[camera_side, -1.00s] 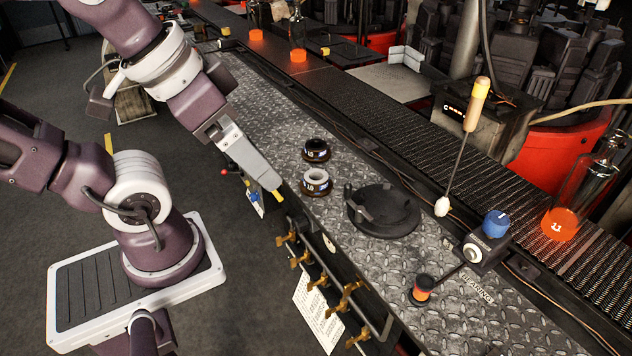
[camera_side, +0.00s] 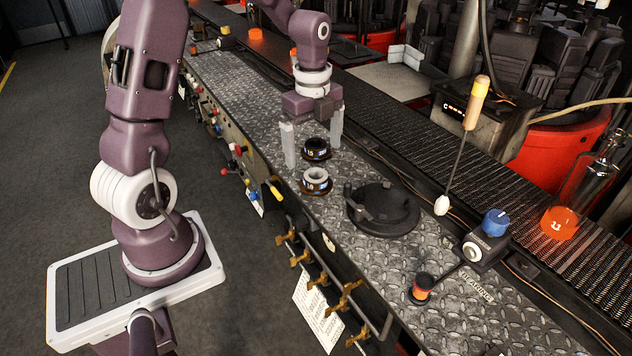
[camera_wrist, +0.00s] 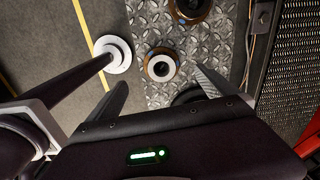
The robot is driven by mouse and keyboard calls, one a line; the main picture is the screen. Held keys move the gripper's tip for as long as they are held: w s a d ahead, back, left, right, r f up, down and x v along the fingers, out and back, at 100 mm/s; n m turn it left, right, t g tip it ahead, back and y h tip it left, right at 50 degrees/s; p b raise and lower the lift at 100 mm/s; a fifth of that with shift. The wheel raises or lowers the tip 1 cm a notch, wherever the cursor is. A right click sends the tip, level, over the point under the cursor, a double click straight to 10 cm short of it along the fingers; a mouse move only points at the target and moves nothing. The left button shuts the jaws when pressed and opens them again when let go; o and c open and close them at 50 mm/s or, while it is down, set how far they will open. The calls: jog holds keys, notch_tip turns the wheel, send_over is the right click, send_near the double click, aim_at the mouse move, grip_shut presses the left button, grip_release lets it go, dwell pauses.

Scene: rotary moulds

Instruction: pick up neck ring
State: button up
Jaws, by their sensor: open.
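Two small rings stand side by side on the metal bench in the side view. The farther one is a dark ring (camera_side: 316,148), and the nearer one has a pale grey top on a dark brown base (camera_side: 316,181). My gripper (camera_side: 312,147) is above the bench with its fingers pointing down. The fingers are wide apart, one to each side of the dark ring, and nothing is held.
A round black plate (camera_side: 385,212) lies nearer than the rings. A blue-knobbed unit (camera_side: 490,234), a long swab (camera_side: 462,140) and a conveyor (camera_side: 455,165) with a hot bottle (camera_side: 567,215) are to the right. Levers (camera_side: 310,262) line the bench's front.

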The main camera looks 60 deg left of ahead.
aim_at(316, 175)
jog(key=shift+m, duration=0.3)
notch_tip(316, 175, down, 8)
jog(key=shift+w+d+f, duration=0.1)
jog(key=shift+w+d, duration=0.05)
jog(key=c, duration=1.8)
